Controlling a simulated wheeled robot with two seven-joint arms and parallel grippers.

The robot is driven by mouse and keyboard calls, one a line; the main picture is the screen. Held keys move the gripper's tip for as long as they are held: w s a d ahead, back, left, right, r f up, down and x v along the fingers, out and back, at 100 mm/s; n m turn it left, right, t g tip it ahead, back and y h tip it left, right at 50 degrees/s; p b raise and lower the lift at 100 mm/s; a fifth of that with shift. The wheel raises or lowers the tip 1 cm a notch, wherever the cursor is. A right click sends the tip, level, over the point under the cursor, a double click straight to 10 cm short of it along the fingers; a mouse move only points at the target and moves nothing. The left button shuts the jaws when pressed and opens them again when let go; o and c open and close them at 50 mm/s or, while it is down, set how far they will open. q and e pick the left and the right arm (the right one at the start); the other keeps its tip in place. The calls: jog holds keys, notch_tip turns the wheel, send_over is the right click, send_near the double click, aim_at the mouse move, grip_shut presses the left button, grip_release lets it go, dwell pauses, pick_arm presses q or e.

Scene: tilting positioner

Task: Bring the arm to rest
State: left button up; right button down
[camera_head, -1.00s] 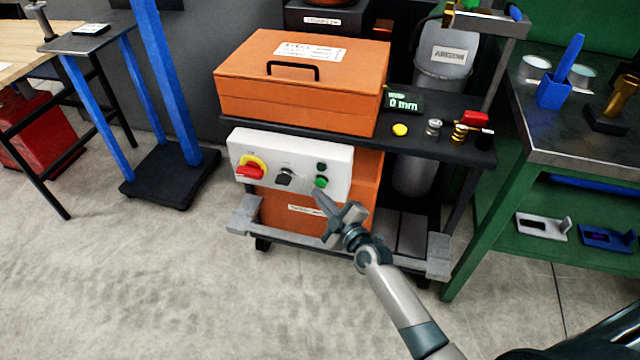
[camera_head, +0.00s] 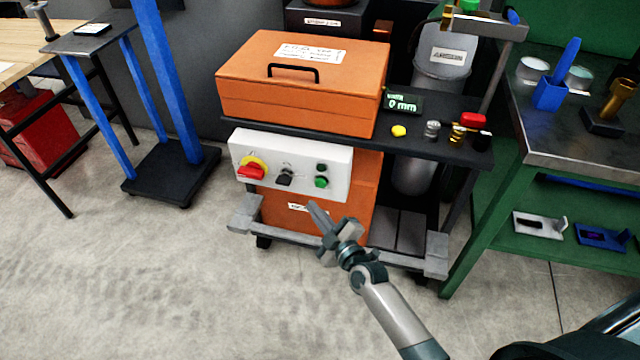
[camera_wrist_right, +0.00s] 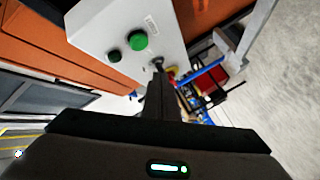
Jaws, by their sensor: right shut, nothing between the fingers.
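My right gripper (camera_head: 318,214) is shut and empty. It hangs in front of the orange cabinet (camera_head: 345,205), just below the white control panel (camera_head: 300,160). The panel carries a red and yellow rotary switch (camera_head: 251,169), a black selector knob (camera_head: 285,177), a green button (camera_head: 321,182) and a dark button above it. In the right wrist view, the shut fingers (camera_wrist_right: 158,72) point past the panel (camera_wrist_right: 120,28) and its green button (camera_wrist_right: 139,40), with a visible gap in the head view. My left gripper is not in view.
The cart's black shelf holds an orange case (camera_head: 300,85), a display reading 0 mm (camera_head: 403,103) and a yellow button (camera_head: 399,131). A green workbench (camera_head: 480,215) stands on the right, a blue-framed stand (camera_head: 170,95) on the left. The floor in front (camera_head: 170,280) is clear.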

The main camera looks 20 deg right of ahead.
dwell(0.6)
